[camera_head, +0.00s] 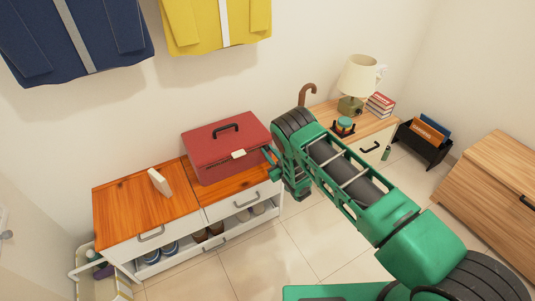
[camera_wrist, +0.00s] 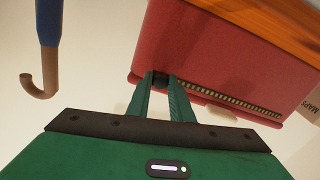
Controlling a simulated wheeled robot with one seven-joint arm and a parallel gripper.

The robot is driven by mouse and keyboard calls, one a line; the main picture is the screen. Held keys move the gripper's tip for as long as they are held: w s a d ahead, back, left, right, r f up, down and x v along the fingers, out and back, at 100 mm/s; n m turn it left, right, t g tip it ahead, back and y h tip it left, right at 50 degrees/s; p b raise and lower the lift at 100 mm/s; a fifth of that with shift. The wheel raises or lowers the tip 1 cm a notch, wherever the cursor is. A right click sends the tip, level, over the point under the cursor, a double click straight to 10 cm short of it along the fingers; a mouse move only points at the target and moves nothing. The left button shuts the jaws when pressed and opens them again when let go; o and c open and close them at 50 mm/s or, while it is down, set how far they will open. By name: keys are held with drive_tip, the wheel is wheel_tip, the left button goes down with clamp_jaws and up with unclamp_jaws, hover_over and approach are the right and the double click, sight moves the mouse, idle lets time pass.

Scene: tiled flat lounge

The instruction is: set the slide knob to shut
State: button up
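The red box (camera_head: 225,148) stands on the orange wooden cabinet top, with a black handle on its lid and a cream latch on its front. In the wrist view its red side (camera_wrist: 215,60) carries a slot with a yellowish ticked strip (camera_wrist: 235,100). The dark slide knob (camera_wrist: 161,79) is at the left end of this strip in that view. My gripper (camera_wrist: 161,84) has one green finger on each side of the knob, and the fingers appear closed on it. In the head view my gripper (camera_head: 269,156) is at the box's right side, and the knob is hidden.
A brown hooked cane handle (camera_head: 307,92) rises behind my wrist. A side table (camera_head: 372,130) with a lamp (camera_head: 357,78) is to the right. Tiled floor (camera_head: 265,260) is clear in front.

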drive_tip(key=o, duration=0.4)
drive_tip(key=shift+o, duration=0.2)
drive_tip(key=shift+s+d, duration=0.1)
drive_tip(key=v, duration=1)
drive_tip(key=shift+s, duration=0.3)
drive_tip(key=shift+d, duration=0.15)
